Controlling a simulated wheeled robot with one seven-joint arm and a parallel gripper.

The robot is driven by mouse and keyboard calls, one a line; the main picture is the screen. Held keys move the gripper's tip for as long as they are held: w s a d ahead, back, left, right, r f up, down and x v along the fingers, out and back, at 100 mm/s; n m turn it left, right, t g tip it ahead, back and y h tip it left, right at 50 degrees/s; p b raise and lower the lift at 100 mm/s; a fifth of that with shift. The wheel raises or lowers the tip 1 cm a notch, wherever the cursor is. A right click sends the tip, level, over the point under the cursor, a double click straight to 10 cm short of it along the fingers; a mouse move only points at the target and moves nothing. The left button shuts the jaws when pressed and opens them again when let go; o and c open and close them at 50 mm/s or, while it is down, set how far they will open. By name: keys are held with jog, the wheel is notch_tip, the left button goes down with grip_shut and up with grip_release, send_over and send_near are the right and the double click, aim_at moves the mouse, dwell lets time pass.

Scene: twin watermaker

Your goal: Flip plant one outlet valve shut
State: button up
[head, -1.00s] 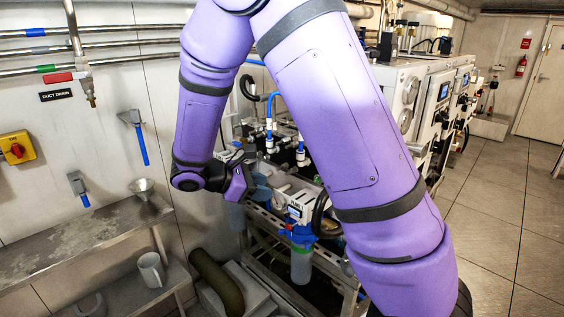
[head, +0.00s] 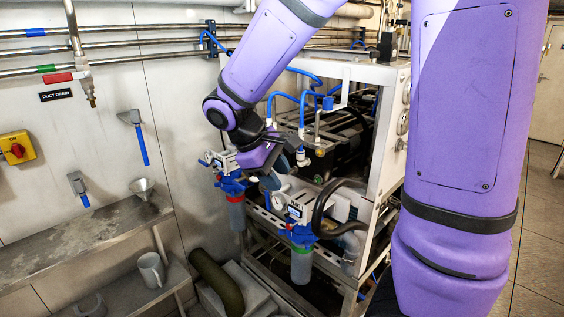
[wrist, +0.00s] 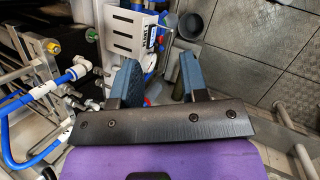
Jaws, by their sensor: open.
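My gripper (head: 284,172) is in the middle of the head view, in front of the white-framed watermaker unit (head: 352,72) with its blue hoses. Valve-like fittings (head: 303,158) on blue hoses are just right of the gripper in the head view.
Filter housings with a red collar (head: 236,208) and a green collar (head: 301,262) hang below the gripper. A black hose (head: 335,190) loops to the right. A metal shelf (head: 80,240) is at left. Grey floor tiles (wrist: 265,45) are open at the wrist view's upper right.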

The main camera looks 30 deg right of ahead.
jog(key=s+a+r+m+t+y, duration=0.1)
jog(key=s+r+m+t+y, duration=0.1)
jog(key=s+r+m+y, duration=0.2)
jog(key=shift+r+m, duration=0.3)
jog(key=shift+r, duration=0.1)
jog(key=shift+w+f, duration=0.1)
jog(key=shift+c, duration=1.4)
jog(key=n+t+h, duration=0.3)
jog(key=n+h, duration=1.3)
jog(key=n, duration=0.4)
send_near(266, 195)
jog(key=d, duration=0.3)
jog(key=w+d, duration=0.1)
jog(key=d, duration=0.3)
jog(key=w+d, duration=0.1)
jog(key=d, duration=0.2)
jog(key=shift+d+f, duration=0.15)
